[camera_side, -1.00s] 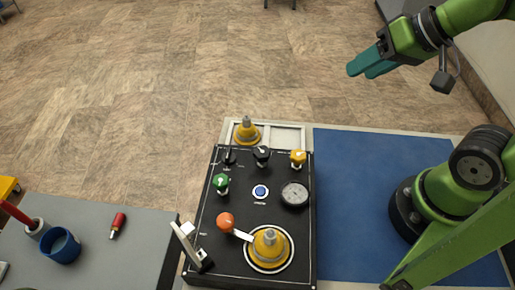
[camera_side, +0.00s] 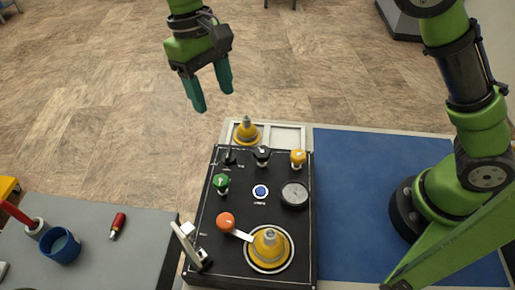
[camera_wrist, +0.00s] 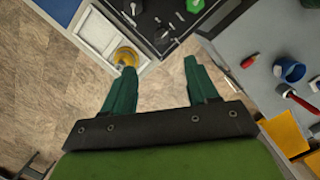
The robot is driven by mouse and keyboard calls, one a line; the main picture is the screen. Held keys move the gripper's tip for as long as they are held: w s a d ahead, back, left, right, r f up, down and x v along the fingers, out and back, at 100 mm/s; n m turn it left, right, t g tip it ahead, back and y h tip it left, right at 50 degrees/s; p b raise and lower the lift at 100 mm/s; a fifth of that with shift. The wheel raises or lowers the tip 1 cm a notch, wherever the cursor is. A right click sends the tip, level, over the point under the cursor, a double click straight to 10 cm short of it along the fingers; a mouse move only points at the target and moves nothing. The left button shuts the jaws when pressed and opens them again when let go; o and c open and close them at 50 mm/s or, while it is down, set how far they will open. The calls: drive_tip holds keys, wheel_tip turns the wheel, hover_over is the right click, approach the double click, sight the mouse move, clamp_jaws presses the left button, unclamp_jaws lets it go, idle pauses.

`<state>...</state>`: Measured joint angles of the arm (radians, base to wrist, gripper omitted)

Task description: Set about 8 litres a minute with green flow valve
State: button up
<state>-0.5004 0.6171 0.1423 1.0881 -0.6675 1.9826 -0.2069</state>
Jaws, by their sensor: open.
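The green flow valve (camera_side: 221,182) is a small green knob on a pale stem, at the left of the black trainer panel (camera_side: 230,262). In the wrist view the green valve (camera_wrist: 194,6) shows at the top edge, partly cut off. My gripper (camera_side: 214,102) is open and empty, with two teal fingers pointing down. In the side view it appears above and beyond the panel's far edge, apart from the valve. In the wrist view the gripper (camera_wrist: 160,82) has its fingers spread, with the valve beyond their tips. I cannot read the valve's setting or the gauge (camera_side: 294,194).
Near the valve are black knobs (camera_side: 262,155), a yellow knob (camera_side: 298,157), a blue button (camera_side: 260,191) and an orange-ended lever (camera_side: 226,221). A yellow fitting (camera_side: 246,131) stands behind the panel. A blue cup (camera_side: 61,247) and red-handled item (camera_side: 118,224) sit left.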

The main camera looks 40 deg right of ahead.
sight(220, 179)
drive_tip(key=s+a+r+m+g, duration=0.1)
drive_tip(key=a+r+m+g, duration=0.15)
drive_tip(key=a, duration=0.25)
drive_tip(key=shift+n+y, duration=0.25)
drive_tip(key=shift+y, duration=0.05)
drive_tip(key=x, duration=1.6)
drive_tip(key=shift+s+a+f, duration=0.15)
drive_tip(key=shift+s+f, duration=0.05)
drive_tip(key=shift+c, duration=0.3)
drive_tip(key=c, duration=1)
